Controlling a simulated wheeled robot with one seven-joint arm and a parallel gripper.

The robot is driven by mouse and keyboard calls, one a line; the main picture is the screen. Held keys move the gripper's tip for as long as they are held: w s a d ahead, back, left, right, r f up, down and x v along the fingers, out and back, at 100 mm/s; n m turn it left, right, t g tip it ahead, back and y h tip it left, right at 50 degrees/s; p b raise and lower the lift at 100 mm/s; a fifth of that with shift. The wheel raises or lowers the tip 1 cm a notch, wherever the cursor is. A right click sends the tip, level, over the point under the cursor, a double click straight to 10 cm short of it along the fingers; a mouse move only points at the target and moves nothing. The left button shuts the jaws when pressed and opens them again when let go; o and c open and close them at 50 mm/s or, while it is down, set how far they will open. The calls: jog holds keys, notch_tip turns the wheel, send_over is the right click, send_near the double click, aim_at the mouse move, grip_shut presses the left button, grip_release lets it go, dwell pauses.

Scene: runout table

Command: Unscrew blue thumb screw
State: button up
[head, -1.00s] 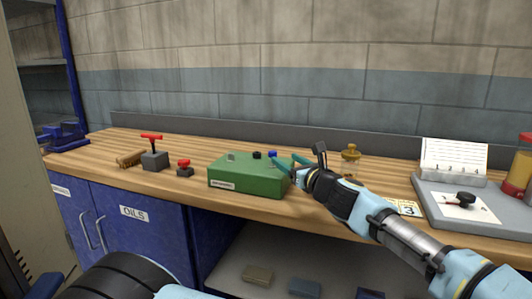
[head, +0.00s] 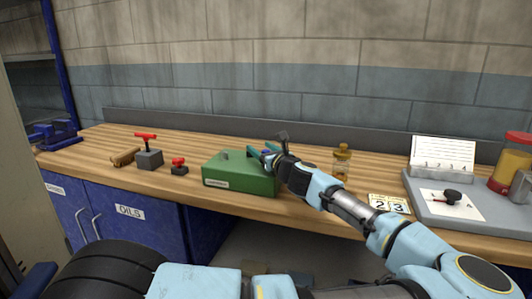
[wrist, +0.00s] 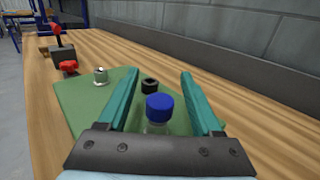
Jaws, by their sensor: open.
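The blue thumb screw (wrist: 160,107) stands on top of the green box (head: 238,180). In the wrist view it is between the two teal fingers of my gripper (wrist: 160,88), with a gap on each side. The fingers are open and reach past it over the box. In the head view my gripper (head: 263,152) is over the right end of the box, and only a bit of the blue screw (head: 266,152) shows beside the fingers. The box top also carries a black knob (wrist: 149,86) and a small silver part (wrist: 101,76).
Left of the box stand a small red knob on a dark base (head: 179,166), a grey block with a red T-handle (head: 148,158) and a brush (head: 126,156). To the right are an amber bottle (head: 341,163), a number card (head: 390,204) and a grey tray (head: 475,212).

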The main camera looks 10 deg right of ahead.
jog(key=shift+c, duration=0.4)
grip_shut()
